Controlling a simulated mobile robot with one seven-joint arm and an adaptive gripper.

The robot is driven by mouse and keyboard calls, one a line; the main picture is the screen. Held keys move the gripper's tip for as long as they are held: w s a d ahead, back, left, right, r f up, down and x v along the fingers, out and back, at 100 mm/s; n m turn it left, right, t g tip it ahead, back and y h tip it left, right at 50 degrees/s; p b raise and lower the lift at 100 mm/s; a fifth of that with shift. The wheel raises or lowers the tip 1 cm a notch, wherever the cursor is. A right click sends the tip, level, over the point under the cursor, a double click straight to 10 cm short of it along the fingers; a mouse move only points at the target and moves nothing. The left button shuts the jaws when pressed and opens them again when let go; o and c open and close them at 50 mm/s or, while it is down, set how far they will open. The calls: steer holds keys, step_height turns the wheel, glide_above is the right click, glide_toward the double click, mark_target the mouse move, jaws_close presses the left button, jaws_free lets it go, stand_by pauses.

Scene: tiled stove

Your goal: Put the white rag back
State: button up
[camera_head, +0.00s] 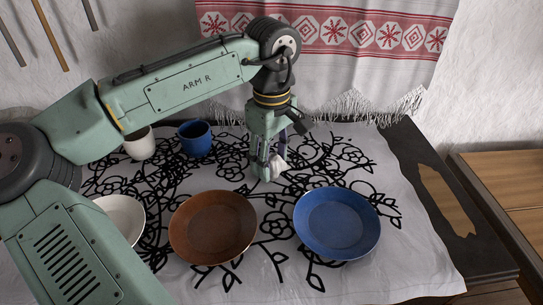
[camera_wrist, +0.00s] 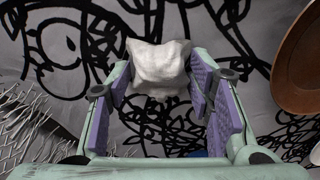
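The white rag (camera_head: 278,166) is a small crumpled bundle at the tip of my gripper (camera_head: 268,168), low over the patterned tablecloth. In the wrist view the rag (camera_wrist: 160,67) sits between the two purple finger pads of my gripper (camera_wrist: 158,85), and both pads appear to touch its sides. My gripper points down and looks shut on the rag. Whether the rag still touches the cloth cannot be told. Part of the rag is hidden by the fingers in the head view.
A brown plate (camera_head: 213,227), a blue plate (camera_head: 337,223) and a white plate (camera_head: 122,216) lie in front. A white cup (camera_head: 140,143) and a blue cup (camera_head: 195,138) stand left of my gripper. A fringed red-and-white cloth (camera_head: 350,60) hangs behind. The tablecloth (camera_head: 405,240) is clear at right.

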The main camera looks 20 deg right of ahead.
mark_target(271, 157)
steer(key=shift+o, duration=1.2)
step_height(271, 157, up, 12)
steer(key=b, duration=0.1)
steer(key=shift+r, duration=0.2)
